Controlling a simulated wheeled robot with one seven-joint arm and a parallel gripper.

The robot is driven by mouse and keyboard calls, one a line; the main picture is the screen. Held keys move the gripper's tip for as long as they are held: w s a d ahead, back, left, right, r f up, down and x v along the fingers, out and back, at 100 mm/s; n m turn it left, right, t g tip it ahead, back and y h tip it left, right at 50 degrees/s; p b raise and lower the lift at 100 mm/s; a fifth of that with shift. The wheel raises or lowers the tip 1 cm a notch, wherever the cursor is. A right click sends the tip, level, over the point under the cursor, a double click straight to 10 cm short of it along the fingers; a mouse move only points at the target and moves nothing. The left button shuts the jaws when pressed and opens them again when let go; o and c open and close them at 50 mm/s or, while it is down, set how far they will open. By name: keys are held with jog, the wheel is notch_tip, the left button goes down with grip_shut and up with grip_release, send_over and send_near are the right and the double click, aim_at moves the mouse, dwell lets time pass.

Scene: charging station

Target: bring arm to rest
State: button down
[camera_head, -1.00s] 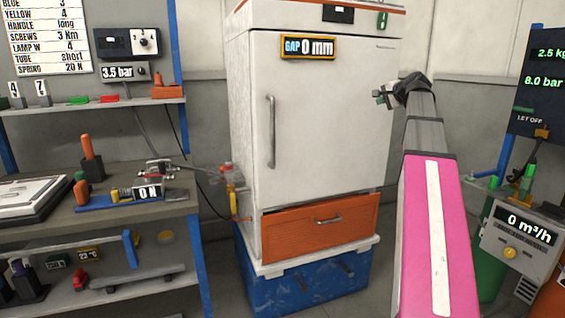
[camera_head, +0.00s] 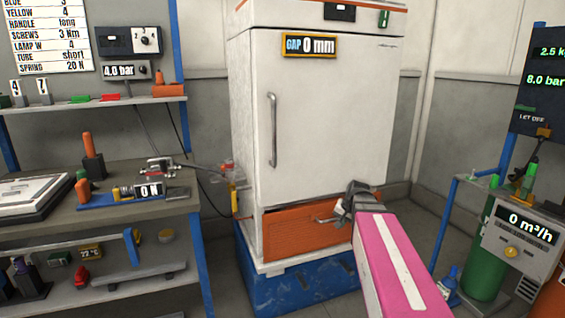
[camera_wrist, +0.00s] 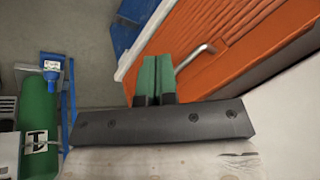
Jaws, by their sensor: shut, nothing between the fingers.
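My gripper (camera_head: 350,203) hangs low in front of the white cabinet (camera_head: 325,110), at the right part of its orange drawer (camera_head: 300,230). In the wrist view the two green fingers of my gripper (camera_wrist: 155,75) are together with nothing between them. The drawer's bent metal handle (camera_wrist: 195,58) shows just right of the fingertips in that view. I cannot tell whether the fingers touch it. My pink arm link reaches up to the gripper from the lower right of the head view.
The workbench (camera_head: 120,215) with tools stands at the left. A blue crate (camera_head: 290,290) is under the cabinet. At the right are a green cylinder (camera_head: 485,255) and a meter reading 0 m³/h (camera_head: 528,228). The cabinet's door is shut and its gap display (camera_head: 310,46) reads 0 mm.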

jog(key=s+a+f+n+g+h, duration=0.2)
jog(key=s+a+f+n+g, duration=0.1)
jog(key=s+f, duration=1.1)
jog(key=shift+s+a+n+g, duration=0.4)
jog(key=shift+s+a+n, duration=0.15)
jog(key=shift+a+n, duration=0.15)
